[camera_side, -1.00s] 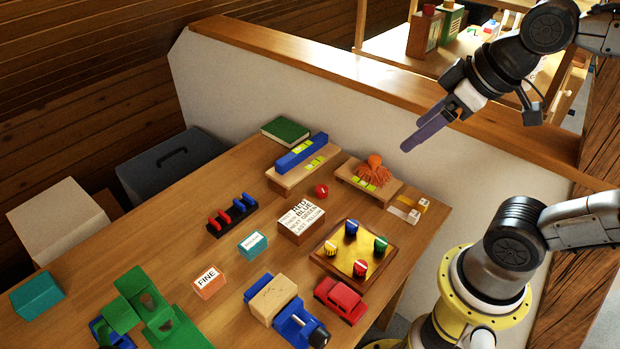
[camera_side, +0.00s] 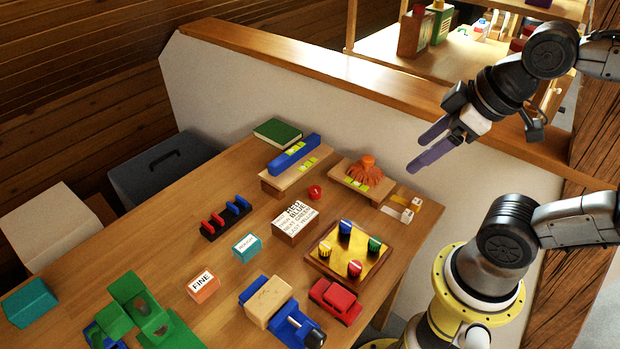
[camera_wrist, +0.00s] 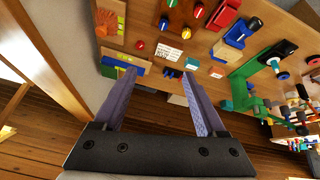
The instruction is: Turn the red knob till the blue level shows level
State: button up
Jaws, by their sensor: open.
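The red knob (camera_side: 354,268) stands on a brass-coloured panel (camera_side: 341,265) in a wooden frame, with blue (camera_side: 345,227), green (camera_side: 374,244) and yellow (camera_side: 324,248) knobs beside it. The blue level (camera_side: 293,157) is a long blue bar with a yellow-green vial, on a wooden stand at the table's far edge; its bubble is too small to read. It shows in part beyond the left finger in the wrist view. My gripper (camera_side: 422,152) is open and empty, high to the right of the level, apart from the knobs. It also shows in the wrist view (camera_wrist: 158,73).
A printed card block (camera_side: 295,222) and a red ball (camera_side: 315,192) lie between panel and level. An orange object (camera_side: 364,171) sits on a second stand. A red toy car (camera_side: 336,300) and a blue-and-wood vise (camera_side: 283,311) stand in front of the panel.

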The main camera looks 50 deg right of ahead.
jog(key=w+r+n, duration=0.4)
jog(key=w+n, duration=0.2)
jog(key=w, duration=0.2)
jog(key=n+g, duration=0.6)
send_over(315, 189)
notch_tip(315, 189, down, 21)
notch_tip(315, 189, down, 13)
jog(key=shift+r, duration=0.1)
grip_shut()
